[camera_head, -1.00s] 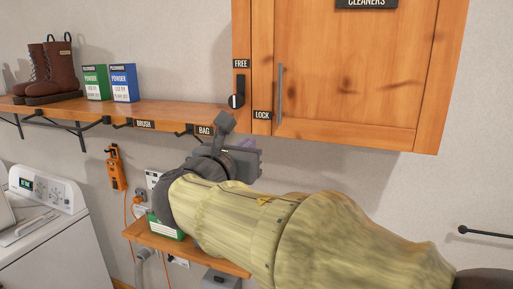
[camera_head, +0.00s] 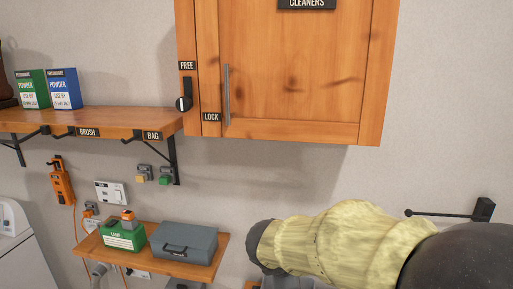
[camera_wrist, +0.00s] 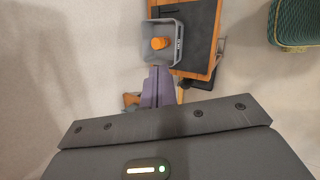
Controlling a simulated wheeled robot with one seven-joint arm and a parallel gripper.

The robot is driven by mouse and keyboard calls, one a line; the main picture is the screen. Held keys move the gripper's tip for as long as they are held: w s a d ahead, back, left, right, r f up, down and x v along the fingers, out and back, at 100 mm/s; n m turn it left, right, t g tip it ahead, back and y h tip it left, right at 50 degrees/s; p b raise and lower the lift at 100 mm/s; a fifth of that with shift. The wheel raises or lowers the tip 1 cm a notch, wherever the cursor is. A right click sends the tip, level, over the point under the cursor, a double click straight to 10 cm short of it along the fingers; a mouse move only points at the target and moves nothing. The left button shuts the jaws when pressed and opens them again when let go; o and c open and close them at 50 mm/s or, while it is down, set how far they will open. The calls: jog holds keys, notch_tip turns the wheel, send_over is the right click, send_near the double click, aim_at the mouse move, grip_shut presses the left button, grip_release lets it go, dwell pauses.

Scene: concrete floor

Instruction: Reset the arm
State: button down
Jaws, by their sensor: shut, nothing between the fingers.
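My arm, in a pale yellow sleeve, reaches in from the right of the head view, low in front of the wall below the cleaners cabinet (camera_head: 290,75). Its end dips to the bottom edge, and the fingers do not show there. In the wrist view my gripper (camera_wrist: 158,72) shows as two purple fingers shut together with nothing between them. The fingertips appear just beside a grey open container (camera_wrist: 176,52) with an orange item (camera_wrist: 160,43); I cannot tell whether they touch.
A wooden shelf (camera_head: 100,122) holds powder boxes (camera_head: 63,88). A lower shelf (camera_head: 165,264) carries a grey case (camera_head: 186,247) and a green box (camera_head: 123,236). A black wall rod (camera_head: 450,213) sticks out above my arm. A green basket (camera_wrist: 296,22) is at the wrist view's top right.

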jog(key=s+d+f+m+g+y, duration=0.1)
jog(key=s+d+f+m, duration=0.2)
jog(key=m, duration=0.6)
jog(key=s+d+f+m+g+y, duration=0.2)
jog(key=s+d+f+m, duration=0.2)
jog(key=s+f+m, duration=0.3)
jog(key=shift+s+d+f+m+y, duration=0.25)
jog(key=shift+s+m+y, duration=0.1)
jog(key=shift+m, duration=0.55)
